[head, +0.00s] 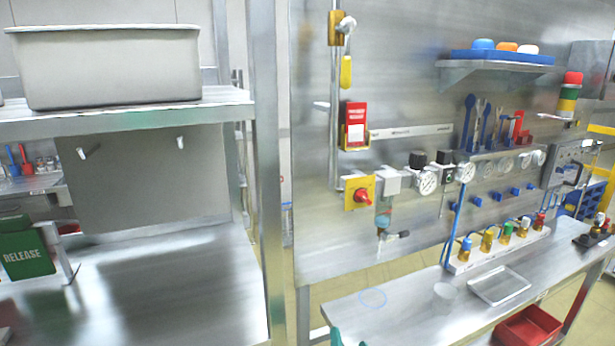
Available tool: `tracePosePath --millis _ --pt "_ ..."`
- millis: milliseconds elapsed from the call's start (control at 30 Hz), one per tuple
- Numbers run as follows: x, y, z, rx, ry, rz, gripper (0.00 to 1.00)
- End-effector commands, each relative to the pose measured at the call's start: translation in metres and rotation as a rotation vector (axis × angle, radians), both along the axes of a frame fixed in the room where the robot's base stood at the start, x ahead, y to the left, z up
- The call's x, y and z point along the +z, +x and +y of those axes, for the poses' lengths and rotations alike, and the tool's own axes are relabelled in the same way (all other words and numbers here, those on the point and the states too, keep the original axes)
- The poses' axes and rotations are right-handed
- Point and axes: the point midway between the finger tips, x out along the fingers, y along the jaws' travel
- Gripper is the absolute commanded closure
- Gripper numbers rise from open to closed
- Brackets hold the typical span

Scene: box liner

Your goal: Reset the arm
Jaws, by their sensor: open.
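My arm and my gripper do not show in the head view. A large grey metal bin (110,66) stands upright on the upper steel shelf (150,121) at the left. Its inside is hidden from this angle. Below it is a bare steel bench (180,290) with a grey back panel (150,180). A green panel marked RELEASE (27,250) stands at the bench's left edge.
A steel post (265,170) divides the left rack from the right wall. A yellow plate with a red knob (362,193) sticks out from the wall. A red bin (528,328) sits below.

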Motion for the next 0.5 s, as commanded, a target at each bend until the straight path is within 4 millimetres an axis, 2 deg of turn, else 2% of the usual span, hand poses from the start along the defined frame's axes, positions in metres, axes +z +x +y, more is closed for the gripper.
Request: tracePosePath --millis 33,200,500 --pt "-0.019 -0.013 0.008 -0.014 -0.003 0.018 0.33" --pt "-0.064 -0.054 0.025 -0.066 -0.036 0.061 0.33" --pt "-0.125 -0.141 0.054 -0.125 -0.146 0.137 0.33"
